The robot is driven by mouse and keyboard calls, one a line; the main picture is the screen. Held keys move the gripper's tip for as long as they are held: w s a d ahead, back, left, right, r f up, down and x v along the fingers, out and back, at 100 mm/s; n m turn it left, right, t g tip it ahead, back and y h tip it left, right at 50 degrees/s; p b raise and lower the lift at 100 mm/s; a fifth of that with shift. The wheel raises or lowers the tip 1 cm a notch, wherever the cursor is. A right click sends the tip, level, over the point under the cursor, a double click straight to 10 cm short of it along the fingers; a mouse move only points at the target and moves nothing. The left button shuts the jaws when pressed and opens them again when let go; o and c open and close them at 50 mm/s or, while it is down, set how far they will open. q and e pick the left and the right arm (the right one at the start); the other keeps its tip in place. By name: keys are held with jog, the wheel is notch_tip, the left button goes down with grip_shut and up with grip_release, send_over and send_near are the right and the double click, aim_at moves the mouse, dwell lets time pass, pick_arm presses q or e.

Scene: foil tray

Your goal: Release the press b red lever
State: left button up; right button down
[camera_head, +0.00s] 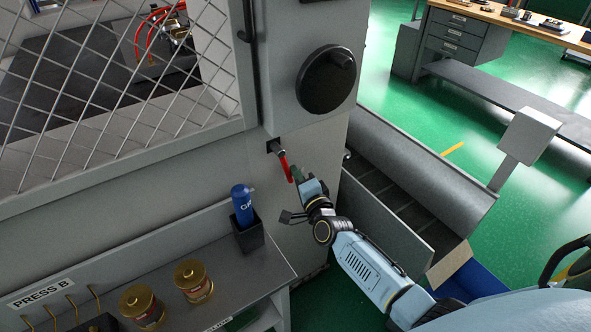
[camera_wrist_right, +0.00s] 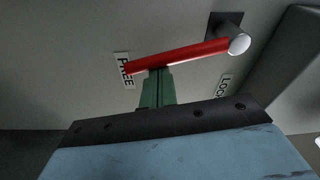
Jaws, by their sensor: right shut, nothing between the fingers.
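The red lever (camera_head: 285,167) of Press B sticks out of the grey machine front, below a round black dial. In the right wrist view the red lever (camera_wrist_right: 180,56) runs from a silver pivot cap at the right to its free end beside the FREE label (camera_wrist_right: 124,70). The LOCK label (camera_wrist_right: 224,87) is partly hidden behind my wrist. My right gripper (camera_head: 296,174) is at the lever; its green fingers (camera_wrist_right: 158,74) are shut and empty. Their tips meet the lever's lower edge in the picture; I cannot tell whether they touch it. My left gripper is not in view.
A wire mesh guard (camera_head: 120,90) covers the press at the left. A shelf below holds a blue bottle (camera_head: 242,203) in a black holder and brass canisters (camera_head: 194,281). A grey chute (camera_head: 415,165) stands right of my right arm.

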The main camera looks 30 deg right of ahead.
jog(key=shift+a+f+m, duration=0.1)
jog(key=shift+a+m, duration=0.15)
jog(key=shift+m, duration=0.15)
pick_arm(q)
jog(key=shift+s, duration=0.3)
pick_arm(e)
jog(key=shift+s+a, duration=0.1)
